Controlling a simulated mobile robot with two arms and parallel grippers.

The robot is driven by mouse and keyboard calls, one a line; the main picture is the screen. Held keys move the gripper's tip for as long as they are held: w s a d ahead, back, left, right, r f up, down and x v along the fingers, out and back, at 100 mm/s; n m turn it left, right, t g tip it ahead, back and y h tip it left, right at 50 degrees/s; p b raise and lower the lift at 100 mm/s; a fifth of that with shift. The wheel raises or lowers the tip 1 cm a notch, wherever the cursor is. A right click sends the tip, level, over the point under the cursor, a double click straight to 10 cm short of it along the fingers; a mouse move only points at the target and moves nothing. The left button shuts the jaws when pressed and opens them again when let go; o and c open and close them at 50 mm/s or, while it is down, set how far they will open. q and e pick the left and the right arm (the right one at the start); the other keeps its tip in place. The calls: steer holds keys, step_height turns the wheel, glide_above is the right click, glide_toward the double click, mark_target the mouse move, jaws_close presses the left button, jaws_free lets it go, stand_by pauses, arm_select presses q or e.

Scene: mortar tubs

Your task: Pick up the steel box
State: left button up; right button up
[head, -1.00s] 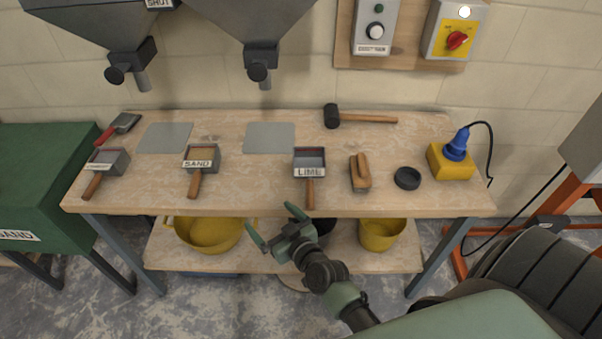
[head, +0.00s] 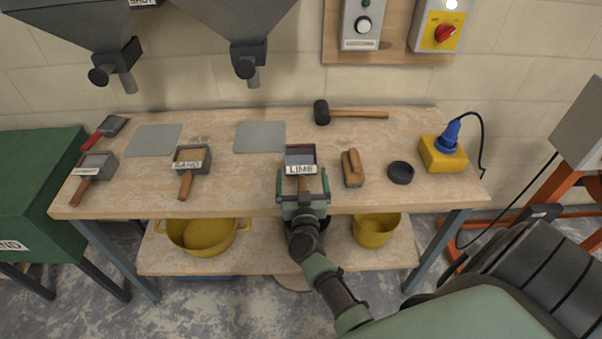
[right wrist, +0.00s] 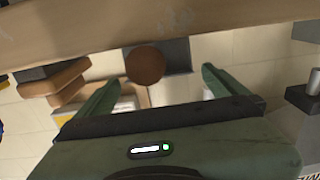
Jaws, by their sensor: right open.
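A steel box with a LIME label (head: 300,155) and a wooden handle (head: 304,184) lies on the workbench (head: 240,196), handle toward the front edge. My right gripper (head: 303,175) is open at the front edge, its fingers apart on either side of the handle. In the right wrist view, the round handle end (right wrist: 146,65) is between and beyond the open fingers (right wrist: 160,84), with part of the grey box (right wrist: 178,53) behind it. Two similar steel boxes lie left: one marked SAND (head: 191,158), one with a small label (head: 95,162). My left gripper is not in view.
A wooden float (head: 352,168), a black ring (head: 400,172) and a yellow block with a blue plug (head: 443,154) lie to the right. A mallet (head: 350,114) lies behind. Yellow tubs (head: 202,239) stand on the lower shelf. Hoppers (head: 80,25) hang above the back left.

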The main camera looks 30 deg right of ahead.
mark_target(301, 166)
steer(key=b+x, duration=0.1)
steer(key=x, duration=0.2)
steer(key=shift+w+d, duration=0.2)
steer(key=c, duration=1.5)
steer(key=shift+c, duration=0.2)
steer(key=shift+r, duration=0.15)
